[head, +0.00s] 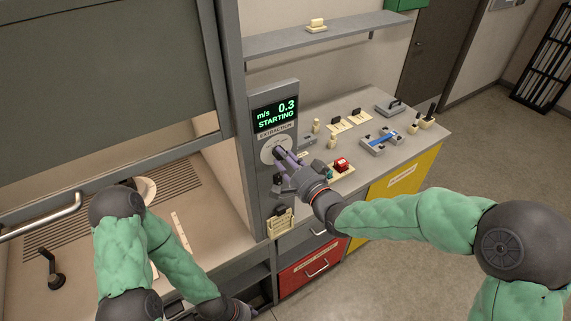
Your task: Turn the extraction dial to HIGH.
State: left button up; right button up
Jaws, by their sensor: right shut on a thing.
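The extraction dial (268,146) is a pale round plate with a dark knob at its middle, on the grey upright panel (285,97). The display (275,114) above it reads "m/s 0.3 STARTING" in green. My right gripper (281,156) is shut on the dial's knob, and its fingers hide much of the knob and the dial's lower right. The dial's marks are too small to read. My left gripper (245,310) is low at the bottom edge, mostly cut off, away from the dial; its fingers do not show clearly.
The counter right of the panel holds a red-topped item (341,164), a blue and grey device (381,141) and several small cream pieces. A fume hood with a raised sash (100,60) stands at left. Red (310,268) and yellow (405,187) fronts are below the counter.

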jog(key=shift+w+d+r+m+b, duration=0.15)
jog(key=shift+m+b, duration=0.25)
jog(key=shift+m, duration=0.3)
jog(key=o, duration=1.1)
jog(key=shift+o, duration=0.2)
jog(key=v, duration=1.2)
